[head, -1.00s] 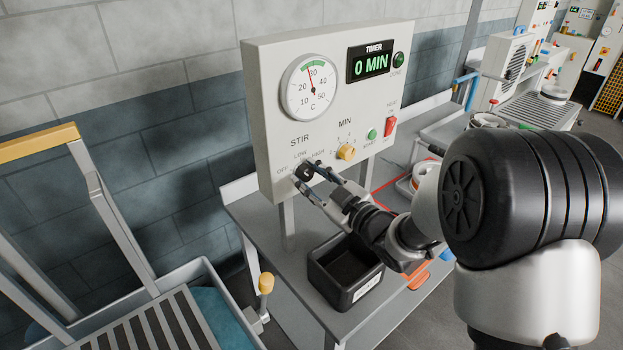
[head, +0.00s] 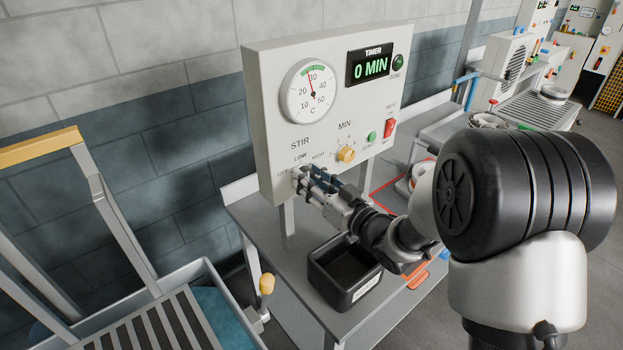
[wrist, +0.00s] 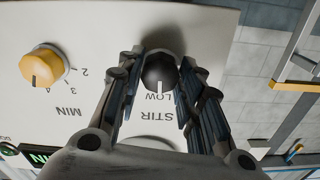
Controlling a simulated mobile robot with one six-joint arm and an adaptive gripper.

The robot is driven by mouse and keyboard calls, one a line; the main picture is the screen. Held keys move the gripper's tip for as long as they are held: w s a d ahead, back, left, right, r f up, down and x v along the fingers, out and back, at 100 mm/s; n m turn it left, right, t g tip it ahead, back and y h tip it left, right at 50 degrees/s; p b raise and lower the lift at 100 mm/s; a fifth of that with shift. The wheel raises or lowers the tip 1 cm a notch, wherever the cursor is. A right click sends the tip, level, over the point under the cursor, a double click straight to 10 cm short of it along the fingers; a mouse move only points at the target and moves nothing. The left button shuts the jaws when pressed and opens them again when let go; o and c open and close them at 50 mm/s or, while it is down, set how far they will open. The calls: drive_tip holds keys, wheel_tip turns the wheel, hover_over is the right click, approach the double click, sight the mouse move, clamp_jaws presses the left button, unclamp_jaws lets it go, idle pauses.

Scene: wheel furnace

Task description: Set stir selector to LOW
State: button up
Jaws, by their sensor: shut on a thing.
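The stir selector is a round black knob (wrist: 160,66) on the light control panel (head: 265,130), under the STIR label. In the wrist view, which shows the panel upside down, its white pointer line is towards the LOW label. My gripper (head: 303,180) is at the knob, with one finger on each side, shut on it. In the wrist view, my gripper (wrist: 160,80) leaves the knob's face visible between the fingers. In the head view my fingers hide the knob. The OFF and HIGH labels lie to either side of LOW in the head view.
A yellow MIN knob (head: 346,154), a green button (head: 372,137) and a red switch (head: 390,126) are right of the selector. The temperature dial (head: 311,90) and timer display (head: 370,67) sit above. A black bin (head: 345,290) stands on the bench below.

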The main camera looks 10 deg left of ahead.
drive_tip(key=shift+f, duration=0.1)
idle(0.4)
drive_tip(key=o, duration=1.1)
drive_tip(key=shift+c, duration=0.2)
drive_tip(key=v, duration=1.2)
